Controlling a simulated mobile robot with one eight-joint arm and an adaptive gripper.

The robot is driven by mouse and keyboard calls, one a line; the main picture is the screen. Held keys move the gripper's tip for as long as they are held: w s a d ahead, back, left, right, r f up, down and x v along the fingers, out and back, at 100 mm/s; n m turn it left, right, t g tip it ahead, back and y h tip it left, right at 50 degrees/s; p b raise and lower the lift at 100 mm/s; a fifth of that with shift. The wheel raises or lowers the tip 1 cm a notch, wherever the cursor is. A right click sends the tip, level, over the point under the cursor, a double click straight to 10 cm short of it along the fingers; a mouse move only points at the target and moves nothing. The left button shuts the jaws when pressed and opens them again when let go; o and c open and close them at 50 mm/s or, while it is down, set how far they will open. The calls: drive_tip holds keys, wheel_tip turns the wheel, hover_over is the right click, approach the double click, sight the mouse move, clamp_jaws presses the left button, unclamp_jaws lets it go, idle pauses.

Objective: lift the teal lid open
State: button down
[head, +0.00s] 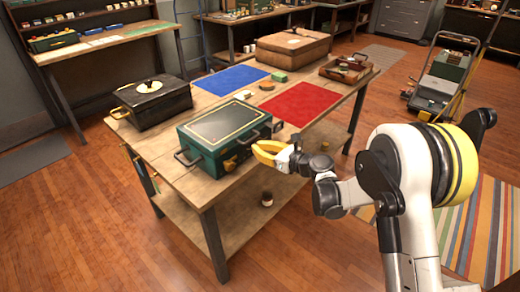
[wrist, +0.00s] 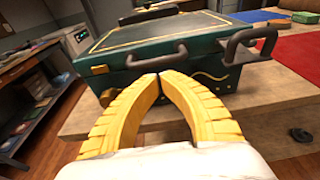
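The teal box (head: 222,138) stands on the wooden table. Its teal lid (head: 224,123), with a gold line around the top, lies closed; it also shows in the wrist view (wrist: 160,33). A dark handle (wrist: 152,52) is on the side facing my gripper, with another dark handle (wrist: 250,45) to the right. A brass latch (wrist: 124,92) shows low on the left. My gripper (head: 257,150) is beside the box. In the wrist view its yellow fingertips (wrist: 159,77) meet just below the handle, with nothing visible between them. Whether they touch the box I cannot tell.
A black box (head: 150,100) stands left of the teal box. Blue (head: 230,79) and red (head: 300,104) mats lie behind and to the right, with small blocks between. A brown case (head: 292,48) and a wooden tray (head: 346,70) are at the far end.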

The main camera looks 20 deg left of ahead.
sight(253, 139)
drive_tip(key=shift+r+x, duration=0.15)
drive_tip(key=shift+x, duration=0.55)
drive_tip(key=shift+r+x, duration=0.1)
drive_tip(key=shift+x, duration=0.6)
drive_tip(key=shift+a, duration=0.1)
drive_tip(key=shift+s+d+b, duration=0.1)
drive_tip(key=shift+d+b, duration=0.2)
drive_tip(key=shift+b, duration=0.05)
drive_tip(key=shift+r, duration=0.1)
drive_tip(key=shift+r+p, duration=0.75)
drive_tip(key=shift+r, duration=0.6)
drive_tip(key=shift+a+r+p, duration=0.1)
drive_tip(key=shift+r+p, duration=0.55)
drive_tip(key=shift+r, duration=0.55)
